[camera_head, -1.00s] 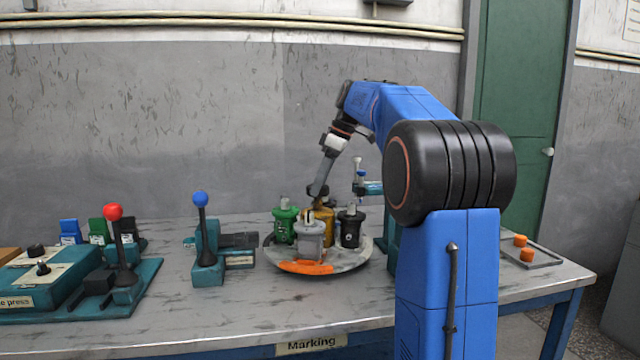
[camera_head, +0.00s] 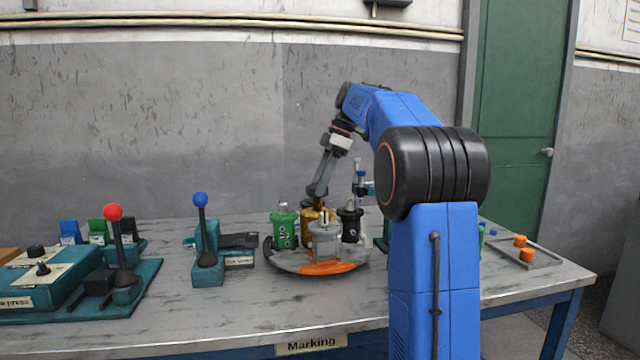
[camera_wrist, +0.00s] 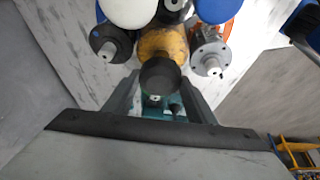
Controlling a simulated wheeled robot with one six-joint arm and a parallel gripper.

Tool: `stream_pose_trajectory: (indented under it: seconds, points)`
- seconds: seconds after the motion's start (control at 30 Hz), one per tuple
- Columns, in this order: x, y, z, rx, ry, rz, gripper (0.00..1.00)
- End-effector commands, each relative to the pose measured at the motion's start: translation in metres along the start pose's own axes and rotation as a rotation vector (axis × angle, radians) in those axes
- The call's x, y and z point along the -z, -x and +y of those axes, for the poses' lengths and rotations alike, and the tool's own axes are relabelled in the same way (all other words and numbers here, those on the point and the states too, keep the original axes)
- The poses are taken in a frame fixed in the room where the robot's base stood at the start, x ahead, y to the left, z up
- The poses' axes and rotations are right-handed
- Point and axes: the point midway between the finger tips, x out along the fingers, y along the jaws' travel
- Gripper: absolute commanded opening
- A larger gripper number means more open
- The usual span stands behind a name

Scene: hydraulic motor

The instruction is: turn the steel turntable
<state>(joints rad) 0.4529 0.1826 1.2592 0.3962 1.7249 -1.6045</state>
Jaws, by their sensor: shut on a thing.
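The steel turntable (camera_head: 285,262) is a round grey disc with an orange patch (camera_head: 330,268) on its front rim. A green motor (camera_head: 284,228) stands on its left, a black motor (camera_head: 350,225) on its right, a grey motor (camera_head: 324,242) at the front and a gold motor (camera_head: 307,222) at the back. My gripper (camera_head: 318,192) reaches down from behind to the gold motor. In the wrist view its fingers close around a dark round part beside the gold motor (camera_wrist: 165,42); the contact is partly hidden. The black motor (camera_wrist: 110,42) and grey motor (camera_wrist: 210,58) flank it.
A blue-knobbed lever (camera_head: 201,200) stands left of the turntable. Further left is a teal press station with a red-knobbed lever (camera_head: 113,213). A tray (camera_head: 545,258) with orange pieces lies at the right. Bare table (camera_head: 230,310) shows in front of the turntable.

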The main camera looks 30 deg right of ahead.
Motion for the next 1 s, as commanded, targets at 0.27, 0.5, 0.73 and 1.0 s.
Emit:
stream_pose_trajectory:
  seconds: [0.27,0.5,0.73,1.0]
  points:
    - [0.0001,0.0008,0.0007,0.003,0.016,0.000,0.10]
    - [0.0001,0.0008,0.0006,0.003,0.016,0.000,0.10]
    - [0.0001,0.0006,0.0005,0.004,0.016,0.000,0.70]
    - [0.0000,0.0019,0.0004,0.005,0.016,0.000,0.70]
